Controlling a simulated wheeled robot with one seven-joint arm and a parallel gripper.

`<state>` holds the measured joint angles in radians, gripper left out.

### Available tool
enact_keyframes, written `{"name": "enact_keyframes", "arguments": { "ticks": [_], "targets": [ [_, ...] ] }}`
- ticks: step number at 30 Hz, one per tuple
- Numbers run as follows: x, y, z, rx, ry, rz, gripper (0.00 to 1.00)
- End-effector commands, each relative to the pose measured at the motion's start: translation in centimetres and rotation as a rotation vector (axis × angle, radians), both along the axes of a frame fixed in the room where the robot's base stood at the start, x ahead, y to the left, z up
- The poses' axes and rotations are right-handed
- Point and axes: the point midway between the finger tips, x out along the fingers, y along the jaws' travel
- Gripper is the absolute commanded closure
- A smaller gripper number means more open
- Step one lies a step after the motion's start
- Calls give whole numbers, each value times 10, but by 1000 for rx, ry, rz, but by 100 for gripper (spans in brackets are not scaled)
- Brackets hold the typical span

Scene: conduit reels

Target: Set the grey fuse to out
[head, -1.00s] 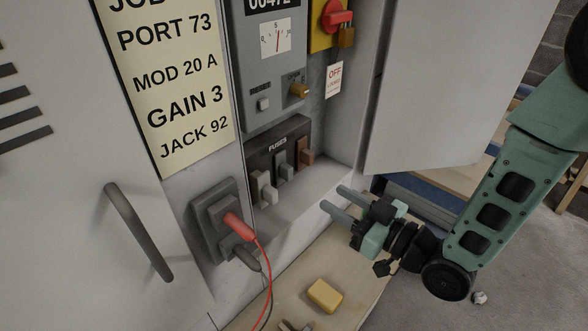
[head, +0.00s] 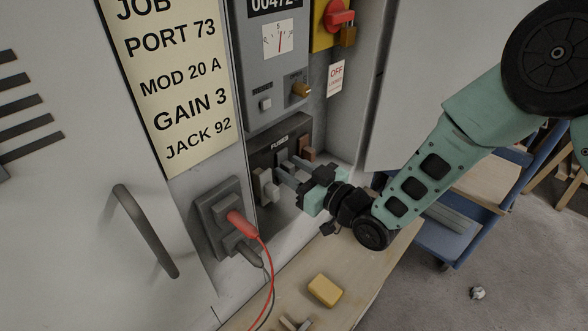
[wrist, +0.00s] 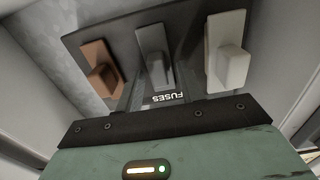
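The grey fuse (wrist: 154,62) is the middle one of three fuses in the wrist view. It stands on the dark fuse panel (wrist: 122,42), between the brown fuse (wrist: 101,70) and the white fuse (wrist: 228,55). My gripper (head: 287,168) is at the panel in the head view, its fingers pointing at the grey fuse. The fingers look open, one on each side of the grey fuse; contact cannot be told. In the head view the gripper largely hides the grey fuse, while the white fuse (head: 265,188) and the brown fuse (head: 308,153) show.
A grey socket box (head: 222,215) with a red plug (head: 241,224) is left of the fuses. An open cabinet door (head: 430,70) stands at the right. A meter unit (head: 272,60) is above. A yellow block (head: 324,290) lies on the wooden bench (head: 375,270) below.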

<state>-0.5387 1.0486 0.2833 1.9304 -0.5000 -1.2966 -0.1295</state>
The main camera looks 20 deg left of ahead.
Motion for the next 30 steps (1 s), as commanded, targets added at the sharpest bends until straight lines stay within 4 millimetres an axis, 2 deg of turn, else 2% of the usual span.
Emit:
{"name": "enact_keyframes", "arguments": {
  "ticks": [2,6,11,18,25,26,28,30],
  "targets": [
    [0,0,0,0,0,0,62],
    [0,0,0,0,0,0,100],
    [0,-1,-1,-1,0,0,100],
    [-8,-22,-2,-1,2,-2,100],
    [-9,-22,0,-1,0,-1,100],
    [-9,-22,0,-1,0,-1,81],
    [-9,-22,0,-1,0,-1,62],
    [-9,-22,0,-1,0,-1,62]
  ]
}}
